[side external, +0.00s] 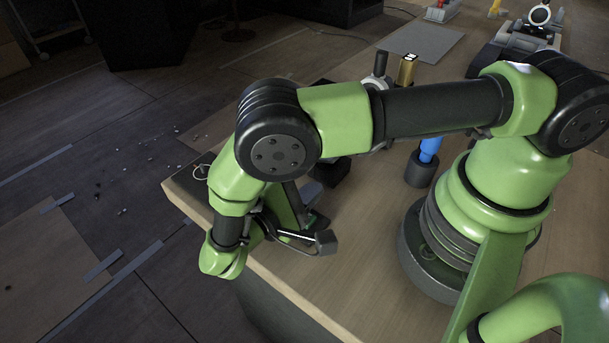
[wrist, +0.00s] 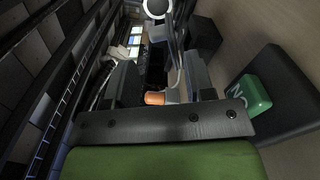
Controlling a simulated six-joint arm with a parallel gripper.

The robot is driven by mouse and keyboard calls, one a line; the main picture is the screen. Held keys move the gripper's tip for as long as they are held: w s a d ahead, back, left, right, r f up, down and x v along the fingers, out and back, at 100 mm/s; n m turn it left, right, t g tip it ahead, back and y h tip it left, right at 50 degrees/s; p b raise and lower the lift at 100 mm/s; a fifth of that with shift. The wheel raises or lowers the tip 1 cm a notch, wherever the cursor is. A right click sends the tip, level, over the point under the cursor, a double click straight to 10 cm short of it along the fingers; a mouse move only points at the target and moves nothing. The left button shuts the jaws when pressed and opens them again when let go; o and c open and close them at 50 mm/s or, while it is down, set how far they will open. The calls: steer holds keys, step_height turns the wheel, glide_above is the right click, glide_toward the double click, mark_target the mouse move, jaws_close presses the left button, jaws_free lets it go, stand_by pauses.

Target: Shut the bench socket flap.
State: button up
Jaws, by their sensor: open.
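In the wrist view my gripper (wrist: 160,88) is open, with its two dark fingers apart. A small orange piece (wrist: 155,98) shows between them, with a dark upright shape behind it; I see no grip on either. A dark box (wrist: 284,92) with a green block lettered in white (wrist: 253,94) lies right of the fingers. I cannot make out the socket flap for certain in either view, nor how far it stands open.
The wooden bench top (side external: 375,250) is bare in front of my base. A blue item in a dark round holder (side external: 421,168), a brass-coloured piece (side external: 406,69) and a grey mat (side external: 421,42) stand or lie farther back. The floor drops away left of the bench.

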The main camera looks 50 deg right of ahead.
steer(key=c, duration=0.3)
steer(key=shift+w+d+r+m+g, duration=0.1)
steer(key=shift+w+r+m+g, duration=0.1)
steer(key=shift+m+g, duration=0.25)
steer(key=c, duration=0.4)
steer(key=w+d+r+m+g+y, duration=0.1)
steer(key=r+m+g+y, duration=0.1)
steer(key=m+y, duration=0.1)
steer(key=w+d+r+m+g+y, duration=0.2)
steer(key=r+m+y, duration=0.1)
steer(key=m, duration=0.3)
steer(key=w+d+r+m+g+y, duration=0.2)
steer(key=r+m+g+y, duration=0.1)
steer(key=m+y, duration=0.2)
steer(key=shift+d, duration=0.1)
jaws_close()
steer(key=w+d+r+m+t+y, duration=0.3)
steer(key=d+r+m+y, duration=0.2)
steer(key=r+m+y, duration=0.25)
steer(key=shift+h, duration=0.25)
steer(key=x, duration=1.3)
steer(key=shift+s+a+f, duration=0.15)
steer(key=shift+f, duration=0.15)
